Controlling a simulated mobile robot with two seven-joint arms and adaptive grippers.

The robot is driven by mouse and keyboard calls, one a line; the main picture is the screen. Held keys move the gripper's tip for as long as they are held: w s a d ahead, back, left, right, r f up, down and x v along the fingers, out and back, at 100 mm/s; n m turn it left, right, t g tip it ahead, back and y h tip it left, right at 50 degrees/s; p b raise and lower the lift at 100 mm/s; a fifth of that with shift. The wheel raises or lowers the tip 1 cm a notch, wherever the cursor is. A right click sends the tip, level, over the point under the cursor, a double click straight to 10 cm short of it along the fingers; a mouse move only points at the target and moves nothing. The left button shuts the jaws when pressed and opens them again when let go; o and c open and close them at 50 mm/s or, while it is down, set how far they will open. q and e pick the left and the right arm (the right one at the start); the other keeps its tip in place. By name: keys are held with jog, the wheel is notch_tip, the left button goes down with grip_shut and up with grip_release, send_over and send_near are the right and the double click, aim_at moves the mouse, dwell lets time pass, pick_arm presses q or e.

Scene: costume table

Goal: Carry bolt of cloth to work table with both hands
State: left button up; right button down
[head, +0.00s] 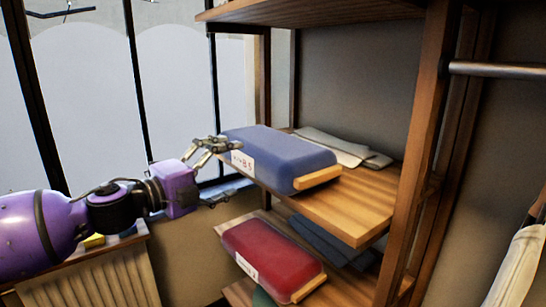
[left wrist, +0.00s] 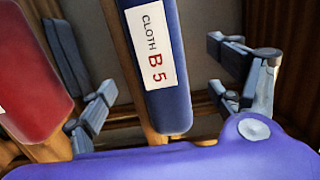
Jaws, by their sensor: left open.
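A blue bolt of cloth (head: 275,158) lies on a wooden shelf (head: 345,212) in the head view. It has a white label at its near left end and a wooden piece at its right end. In the left wrist view the blue bolt (left wrist: 165,85) shows its label, "CLOTH B 5", between the finger pads. My left gripper (head: 212,172) is open at the bolt's left end, its fingers apart. The left gripper also shows in the left wrist view (left wrist: 165,95). My right gripper is not in view. The work table cannot be made out.
A red bolt (head: 273,258) lies on the shelf below and shows at the left of the left wrist view (left wrist: 30,75). Folded grey cloth (head: 340,147) lies behind the blue bolt. A wooden upright (head: 420,150) stands to its right. A window and radiator (head: 100,280) are at left.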

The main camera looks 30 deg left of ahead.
aim_at(245, 160)
pick_arm(q)
jog(key=x, duration=0.2)
jog(key=b+x, duration=0.1)
jog(key=x, duration=0.2)
jog(key=shift+w+a+f, duration=0.1)
jog(key=shift+a+f, duration=0.05)
jog(key=shift+a, duration=0.1)
jog(key=c, duration=2.1)
jog(key=shift+r, duration=0.35)
grip_shut()
